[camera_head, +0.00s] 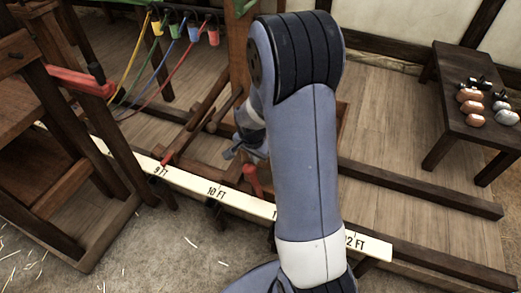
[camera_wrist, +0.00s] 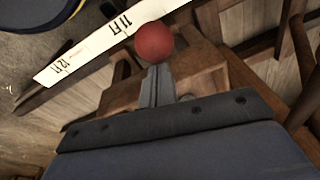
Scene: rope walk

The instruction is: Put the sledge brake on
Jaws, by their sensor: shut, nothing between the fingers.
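A red-topped lever (camera_head: 253,180), which looks like the sledge brake, stands up from the wooden sledge (camera_head: 205,155) close to the measuring board. My gripper (camera_head: 230,154) is just left of and above the red top in the head view, partly behind my own arm. In the wrist view the red knob (camera_wrist: 154,41) is round and lies just beyond the tips of my gripper (camera_wrist: 157,68). The fingers are together with nothing between them. I cannot tell whether they touch the knob. The lower part of the lever is hidden in the wrist view.
A white board (camera_head: 180,178) marked in feet runs along the sledge track. Coloured yarns hang from small cups (camera_head: 195,33) at the back left. A wooden frame with a red bar (camera_head: 80,82) stands at the left. A low bench (camera_head: 452,110) with several weights is at the right.

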